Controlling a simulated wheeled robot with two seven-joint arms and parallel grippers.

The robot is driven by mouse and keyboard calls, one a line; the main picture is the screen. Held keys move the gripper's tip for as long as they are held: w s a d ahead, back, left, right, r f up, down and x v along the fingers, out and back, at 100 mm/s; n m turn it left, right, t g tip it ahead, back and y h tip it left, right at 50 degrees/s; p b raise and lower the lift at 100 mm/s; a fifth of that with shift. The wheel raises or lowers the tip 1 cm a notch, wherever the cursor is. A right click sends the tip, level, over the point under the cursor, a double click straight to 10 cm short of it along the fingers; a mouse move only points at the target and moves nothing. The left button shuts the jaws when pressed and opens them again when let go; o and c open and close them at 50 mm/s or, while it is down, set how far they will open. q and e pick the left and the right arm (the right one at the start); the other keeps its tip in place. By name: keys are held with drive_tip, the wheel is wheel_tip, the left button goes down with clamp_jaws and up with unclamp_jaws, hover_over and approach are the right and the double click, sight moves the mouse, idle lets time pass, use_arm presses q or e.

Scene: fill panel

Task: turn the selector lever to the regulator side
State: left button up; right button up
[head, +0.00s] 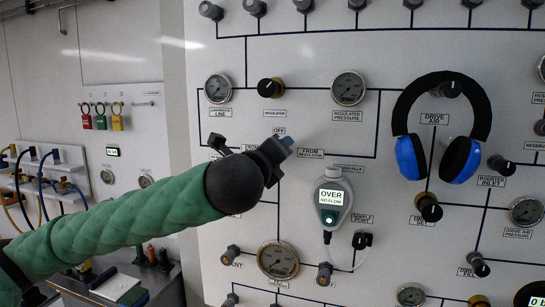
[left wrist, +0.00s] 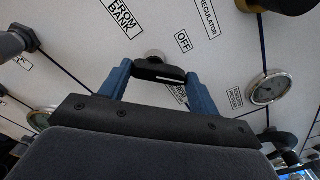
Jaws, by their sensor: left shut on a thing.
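The selector lever (left wrist: 158,72) is a black bar with a white line, on a round post at the white panel. In the left wrist view it lies between the blue fingers of my left gripper (left wrist: 160,85), which is shut on it. The labels FROM BANK (left wrist: 124,17), OFF (left wrist: 184,41) and REGULATOR (left wrist: 207,17) are around it. In the head view my left gripper (head: 286,142) is at the panel and hides the lever. The FROM REGULATOR label (head: 311,152) is just right of it. The white line's exact heading is unclear. My right gripper is out of view.
A regulator knob (head: 270,88) is above the gripper. Blue and black headphones (head: 411,157) hang to the right. Gauges (head: 348,88) and knobs crowd the panel.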

use_arm(q)
drive_tip(key=m, duration=0.6)
drive_tip(key=f+m+b, duration=0.1)
drive_tip(key=m, duration=0.2)
drive_tip(key=shift+d, duration=0.15)
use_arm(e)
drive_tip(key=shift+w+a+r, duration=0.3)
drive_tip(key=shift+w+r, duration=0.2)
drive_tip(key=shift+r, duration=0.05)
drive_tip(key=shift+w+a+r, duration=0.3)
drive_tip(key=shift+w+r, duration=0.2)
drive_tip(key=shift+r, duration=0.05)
use_arm(q)
drive_tip(key=o, duration=1)
drive_tip(key=shift+r, duration=0.1)
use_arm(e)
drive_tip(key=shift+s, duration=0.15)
use_arm(q)
drive_tip(key=shift+s, duration=0.15)
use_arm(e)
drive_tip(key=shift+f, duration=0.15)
